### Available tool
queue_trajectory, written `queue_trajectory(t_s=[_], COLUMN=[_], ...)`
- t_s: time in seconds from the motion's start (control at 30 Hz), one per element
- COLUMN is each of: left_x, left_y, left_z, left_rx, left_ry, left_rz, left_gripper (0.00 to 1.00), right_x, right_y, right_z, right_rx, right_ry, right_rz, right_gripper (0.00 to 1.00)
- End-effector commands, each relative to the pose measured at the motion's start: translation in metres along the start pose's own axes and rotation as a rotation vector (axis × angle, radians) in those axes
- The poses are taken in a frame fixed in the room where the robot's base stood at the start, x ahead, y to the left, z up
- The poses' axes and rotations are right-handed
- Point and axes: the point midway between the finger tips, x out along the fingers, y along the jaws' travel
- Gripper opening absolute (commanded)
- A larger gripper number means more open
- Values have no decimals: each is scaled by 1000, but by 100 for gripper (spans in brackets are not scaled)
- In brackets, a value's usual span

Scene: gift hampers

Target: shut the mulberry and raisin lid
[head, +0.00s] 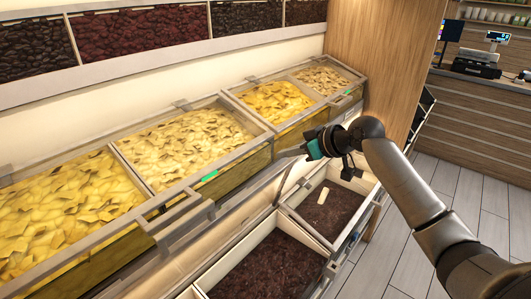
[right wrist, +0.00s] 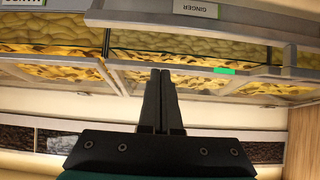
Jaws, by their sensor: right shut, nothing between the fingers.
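Two lower bins hold dark dried fruit, one near (head: 268,268) and one farther back (head: 345,212); their tops look uncovered, and a pale block lies in the farther one. A grey-framed panel with a handle (head: 178,215) stands along the front of the upper bins; I cannot tell for sure whether it is the mulberry and raisin lid. My right gripper (head: 303,150) is shut and empty, in front of the upper bins and above the lower ones. In the right wrist view its fingertips (right wrist: 161,73) are together, overlapping the upper bins' front. My left gripper is not in view.
Upper bins of yellow dried fruit (head: 190,142) sit under clear framed lids. An upside-down GINGER label (right wrist: 196,8) shows in the right wrist view. A wooden panel (head: 375,60) stands at the row's far end. Floor (head: 465,215) is open at right, before a counter (head: 480,105).

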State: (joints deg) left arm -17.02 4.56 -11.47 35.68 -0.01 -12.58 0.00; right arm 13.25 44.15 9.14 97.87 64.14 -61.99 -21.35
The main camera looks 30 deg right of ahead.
Motion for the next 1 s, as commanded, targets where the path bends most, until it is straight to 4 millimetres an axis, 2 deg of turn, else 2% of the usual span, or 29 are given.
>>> queue_trajectory(t_s=[0.17, 0.77, 1.0], left_x=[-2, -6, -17], left_y=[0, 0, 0], left_z=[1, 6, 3], left_rx=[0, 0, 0], left_ry=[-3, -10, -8], left_rz=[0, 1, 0], left_gripper=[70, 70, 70], right_x=[12, 102, 81], right_y=[-1, -2, -1], right_z=[-3, -2, 20], right_rx=[-2, -1, -3], right_ry=[3, 2, -1], right_rz=[-6, -4, -2], right_gripper=[0, 0, 0])
